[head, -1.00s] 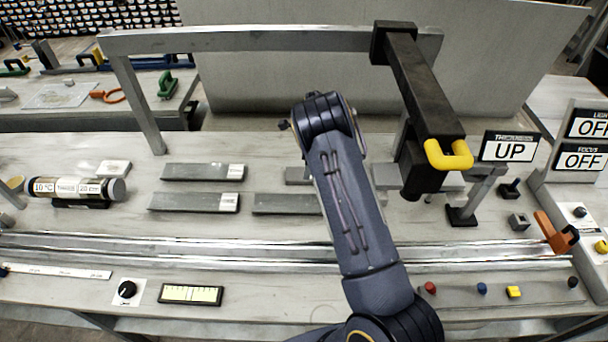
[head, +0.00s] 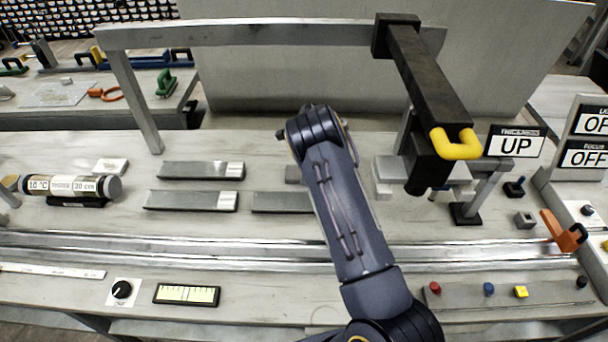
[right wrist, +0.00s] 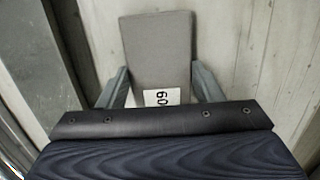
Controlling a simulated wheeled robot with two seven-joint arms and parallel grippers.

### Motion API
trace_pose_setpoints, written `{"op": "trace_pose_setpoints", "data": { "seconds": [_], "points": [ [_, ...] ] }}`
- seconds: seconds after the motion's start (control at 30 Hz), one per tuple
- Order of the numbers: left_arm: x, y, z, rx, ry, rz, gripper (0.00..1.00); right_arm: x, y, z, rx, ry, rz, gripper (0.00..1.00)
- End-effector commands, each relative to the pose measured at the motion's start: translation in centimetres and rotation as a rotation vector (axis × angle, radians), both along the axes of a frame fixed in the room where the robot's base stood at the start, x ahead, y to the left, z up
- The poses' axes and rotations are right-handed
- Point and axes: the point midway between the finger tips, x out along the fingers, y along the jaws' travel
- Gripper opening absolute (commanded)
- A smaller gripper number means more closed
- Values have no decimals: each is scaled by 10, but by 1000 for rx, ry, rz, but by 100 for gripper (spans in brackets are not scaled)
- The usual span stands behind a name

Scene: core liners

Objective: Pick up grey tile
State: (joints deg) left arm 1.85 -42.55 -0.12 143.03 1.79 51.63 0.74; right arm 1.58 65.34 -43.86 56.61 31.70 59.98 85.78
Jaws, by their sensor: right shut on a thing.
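The grey tile (right wrist: 158,50) is in the right wrist view, a flat dark grey slab with a white number label (right wrist: 161,97) at its near end. My right gripper (right wrist: 159,72) is shut on it, one finger against each long side. A pale surface with long grooves lies behind the tile; I cannot tell how high the tile is above it. In the head view my right arm (head: 335,200) reaches over the bench, and its gripper is hidden. My left gripper is in no view.
Other grey slabs (head: 190,200) with white labels lie left of my arm. A black beam (head: 425,80) with a yellow handle (head: 455,144) overhangs the right side. Metal rails (head: 180,246) cross the bench front. A labelled cylinder (head: 70,187) lies at left.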

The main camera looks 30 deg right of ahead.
Motion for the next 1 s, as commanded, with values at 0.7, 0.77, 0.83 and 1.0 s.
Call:
{"op": "trace_pose_setpoints", "data": {
  "seconds": [0.7, 0.77, 0.83, 1.0],
  "points": [
    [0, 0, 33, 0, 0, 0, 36, -5, 11, 52, 3, -1, 0, 34],
    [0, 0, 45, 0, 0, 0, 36, -11, 21, 68, 2, -2, 2, 34],
    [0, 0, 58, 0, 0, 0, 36, -18, 33, 86, 2, -2, 3, 34],
    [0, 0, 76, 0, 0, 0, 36, -40, 69, 109, 3, 2, 4, 34]
  ]
}}
